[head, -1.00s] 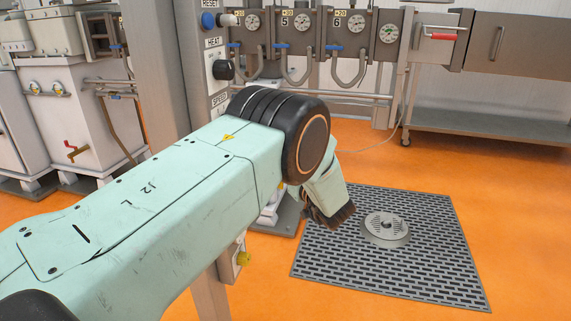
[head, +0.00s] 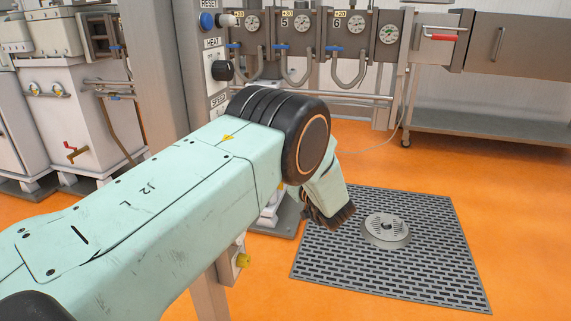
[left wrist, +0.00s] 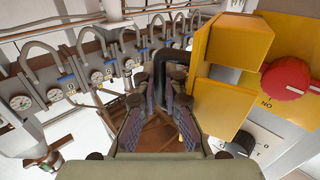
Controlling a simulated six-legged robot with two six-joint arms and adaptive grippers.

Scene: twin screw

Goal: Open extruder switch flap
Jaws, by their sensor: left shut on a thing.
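A yellow switch flap (left wrist: 218,105) with a yellow upper block (left wrist: 240,42) shows at the right of the left wrist view. A dark bent bar (left wrist: 172,57) reaches from beside the flap to my left gripper (left wrist: 163,88). The fingers are closed around its lower end, just left of the flap. The exact contact is partly hidden between the fingers. A red round knob (left wrist: 287,78) and a black rotary switch (left wrist: 245,143) sit right of the flap. In the head view my left arm covers the flap. My right gripper is not in view.
A steel column (head: 160,70) carries a panel with a black heat knob (head: 222,70) and a blue reset button (head: 208,19). Gauges (head: 302,23) line the back. Orange floor around a grated drain (head: 390,270) is clear. A steel trolley (head: 490,122) stands back right.

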